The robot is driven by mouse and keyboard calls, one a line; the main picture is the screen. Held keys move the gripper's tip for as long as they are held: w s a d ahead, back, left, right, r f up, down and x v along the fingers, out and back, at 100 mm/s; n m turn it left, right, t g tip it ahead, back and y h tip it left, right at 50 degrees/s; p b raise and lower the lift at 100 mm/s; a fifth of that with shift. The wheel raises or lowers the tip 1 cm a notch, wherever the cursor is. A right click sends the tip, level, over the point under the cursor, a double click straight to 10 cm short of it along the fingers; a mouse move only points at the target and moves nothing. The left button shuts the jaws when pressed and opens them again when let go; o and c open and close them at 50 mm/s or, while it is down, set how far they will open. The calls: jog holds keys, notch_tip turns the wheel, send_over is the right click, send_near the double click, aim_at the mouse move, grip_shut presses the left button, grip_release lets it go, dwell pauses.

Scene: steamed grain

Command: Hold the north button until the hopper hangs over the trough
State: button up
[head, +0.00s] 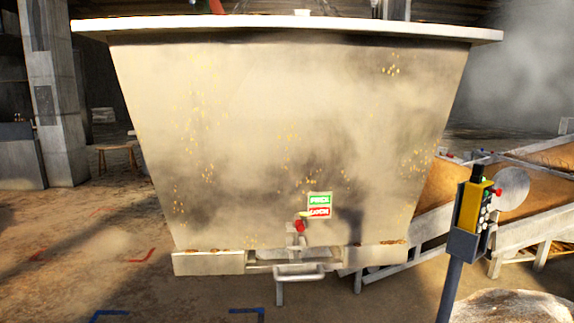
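The hopper (290,140) is a large pale metal bin with tapered walls and grain specks, filling the middle of the head view. Its bottom appears above the floor. A yellow control box (470,207) sits in a dark holder on a post at the right. Its buttons face right and show at a slant; I cannot tell which is the north one. A long pale-framed structure with brown contents, perhaps the trough (446,188), lies behind at the right. The hopper hides its left end, so I cannot tell whether they line up. My gripper is not in view.
A green and red sign (319,205) and a red-handled latch (299,226) are on the hopper's lower front. Red (142,256) and blue (246,311) marks lie on the floor. A pillar (52,95) and stool (117,155) stand at left. Steam (520,65) hangs upper right.

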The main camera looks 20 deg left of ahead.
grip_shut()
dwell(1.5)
